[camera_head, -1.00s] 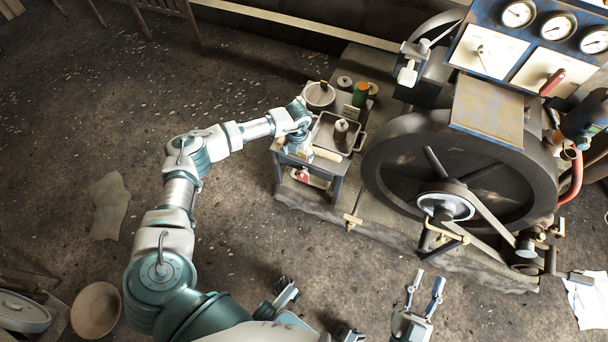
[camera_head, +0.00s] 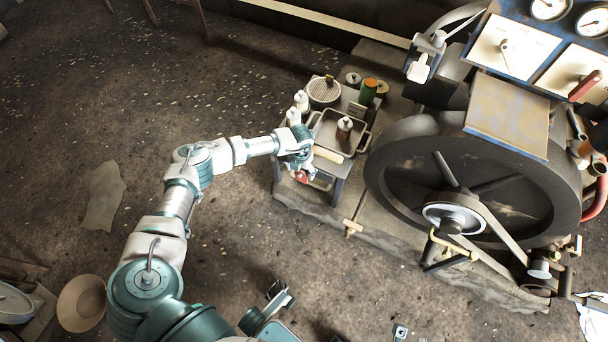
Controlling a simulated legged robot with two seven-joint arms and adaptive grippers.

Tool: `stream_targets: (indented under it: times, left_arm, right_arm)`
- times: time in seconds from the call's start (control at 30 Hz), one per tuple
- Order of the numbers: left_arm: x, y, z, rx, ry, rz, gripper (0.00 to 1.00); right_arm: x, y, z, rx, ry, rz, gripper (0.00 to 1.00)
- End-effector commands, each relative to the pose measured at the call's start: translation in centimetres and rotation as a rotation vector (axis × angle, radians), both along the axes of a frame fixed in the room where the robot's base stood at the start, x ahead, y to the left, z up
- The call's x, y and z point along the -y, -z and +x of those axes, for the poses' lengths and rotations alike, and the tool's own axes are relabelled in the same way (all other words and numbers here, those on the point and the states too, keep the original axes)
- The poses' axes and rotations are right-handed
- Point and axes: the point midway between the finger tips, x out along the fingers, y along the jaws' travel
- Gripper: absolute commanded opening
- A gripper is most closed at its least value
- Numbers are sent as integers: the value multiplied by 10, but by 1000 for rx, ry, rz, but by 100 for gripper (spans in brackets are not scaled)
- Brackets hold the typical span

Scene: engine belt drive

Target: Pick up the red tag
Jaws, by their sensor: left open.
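The red tag (camera_head: 300,177) shows as a small red patch at the front of the small work table, below the tabletop. My left gripper (camera_head: 307,171) is open at that front edge, right by the tag in the picture. The gripper and wrist cover part of the tag's surroundings, and I cannot tell whether the fingers touch it.
The large flywheel (camera_head: 395,195) stands close on the right. The floor left of the table is open.

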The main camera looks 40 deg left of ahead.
Motion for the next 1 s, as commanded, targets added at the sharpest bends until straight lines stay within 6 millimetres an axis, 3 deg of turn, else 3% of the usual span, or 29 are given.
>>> stream_targets:
  times: [0.03, 0.3, 0.53, 1.0]
  left_arm:
    - [1, 7, -1, -3, 0, 0, 81]
    - [-2, 7, 0, 2, 0, -3, 81]
    - [-2, 7, 0, 1, 0, -3, 28]
    - [-1, 0, 0, 2, 1, -1, 27]
  right_arm:
    - [0, 4, 2, -2, 0, 0, 40]
    - [-3, 1, 4, -2, 0, -5, 40]
    - [-3, 2, 7, -5, -1, -6, 40]
    - [-3, -7, 4, 11, -1, -4, 40]
